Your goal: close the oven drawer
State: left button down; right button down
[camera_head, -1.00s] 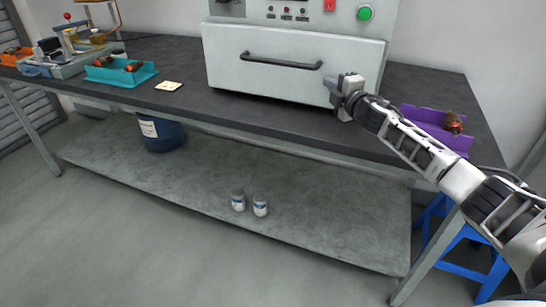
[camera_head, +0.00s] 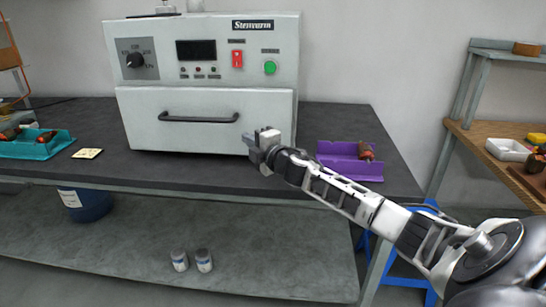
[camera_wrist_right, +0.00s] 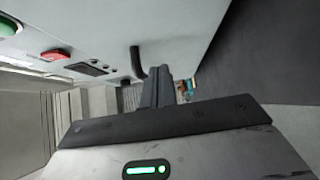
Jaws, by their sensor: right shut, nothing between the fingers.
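The oven (camera_head: 205,60) is a light grey box on the dark bench, with its drawer (camera_head: 160,140) across the lower front. The drawer's dark bar handle (camera_head: 198,119) faces me. The drawer front looks flush or nearly flush with the body; I cannot tell if a small gap is left. My right gripper (camera_head: 248,139) is shut and empty in front of the drawer's right part, right of the handle. In the right wrist view its shut fingers (camera_wrist_right: 157,88) are beside the drawer front, near the handle (camera_wrist_right: 137,62); contact is unclear. My left gripper is out of view.
A purple tray (camera_head: 335,172) with a reddish part is on the bench right of the oven. A teal tray (camera_head: 45,150) and a pale card (camera_head: 87,153) lie to the left. A wooden-topped table (camera_head: 480,150) stands at the right.

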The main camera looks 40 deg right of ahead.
jog(key=s, duration=0.9)
jog(key=shift+a+f+b, duration=0.15)
jog(key=shift+a+b, duration=0.05)
jog(key=shift+b, duration=0.25)
jog(key=s+a+f+m+g+y, duration=0.1)
jog(key=s+a+f+m+g, duration=0.2)
jog(key=a+f, duration=0.4)
jog(key=s+a+f+m+y, duration=0.1)
jog(key=s+a+f+m, duration=0.2)
jog(key=s+a+f, duration=0.45)
jog(key=s+a+f+m+g+y, duration=0.1)
jog(key=s+a+f+m+g, duration=0.1)
jog(key=s+a+f+m, duration=0.2)
jog(key=s+a+f+m+g+y, duration=0.1)
jog(key=s+a+f+m+g, duration=0.1)
jog(key=s+a+f+m, duration=0.3)
jog(key=s+a, duration=0.4)
jog(key=a, duration=0.2)
jog(key=shift+a+g, duration=0.3)
jog(key=shift+a, duration=0.05)
